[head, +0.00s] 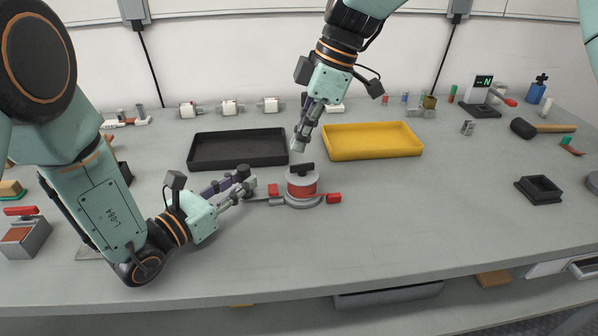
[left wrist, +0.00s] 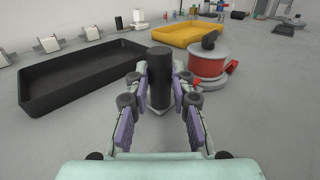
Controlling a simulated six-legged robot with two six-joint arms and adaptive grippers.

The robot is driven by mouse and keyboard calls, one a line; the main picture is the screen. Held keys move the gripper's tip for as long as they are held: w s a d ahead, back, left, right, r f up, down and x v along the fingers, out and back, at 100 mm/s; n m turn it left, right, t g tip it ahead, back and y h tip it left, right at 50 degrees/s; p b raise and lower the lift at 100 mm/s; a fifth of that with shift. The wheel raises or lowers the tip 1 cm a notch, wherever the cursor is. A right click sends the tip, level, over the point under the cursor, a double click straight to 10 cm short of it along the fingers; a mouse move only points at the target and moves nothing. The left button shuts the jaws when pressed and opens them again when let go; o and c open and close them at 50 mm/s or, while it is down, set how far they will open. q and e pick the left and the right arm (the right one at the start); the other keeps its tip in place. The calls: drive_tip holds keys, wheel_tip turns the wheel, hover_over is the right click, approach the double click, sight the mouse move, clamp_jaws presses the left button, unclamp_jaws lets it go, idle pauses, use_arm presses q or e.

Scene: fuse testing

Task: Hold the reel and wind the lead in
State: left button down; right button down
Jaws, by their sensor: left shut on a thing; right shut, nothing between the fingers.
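The reel (head: 302,183) stands on the bench, wound with red lead, with a black knob (head: 301,168) on top and a grey base. Red clips (head: 333,198) lie beside it. In the left wrist view the reel (left wrist: 208,66) is at the right. My left gripper (head: 245,183) is left of the reel, shut on an upright black handle (left wrist: 158,80); a grey bar runs from the reel's base towards that gripper. My right gripper (head: 298,145) points down, shut and empty, just above the reel's knob. Whether it touches the knob is unclear.
A black tray (head: 238,163) lies behind my left gripper, and a yellow tray (head: 372,154) behind the reel to the right. Several fuse holders, a tester (head: 483,92), a mallet (head: 542,128) and a small black box (head: 540,190) are further off. The front bench is clear.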

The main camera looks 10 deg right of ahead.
use_arm(q)
drive_tip(key=c, duration=1.1)
unclamp_jaws()
drive_tip(key=shift+p+v, duration=0.6)
drive_tip(key=shift+v, duration=3.9)
drive_tip(key=shift+r, duration=0.1)
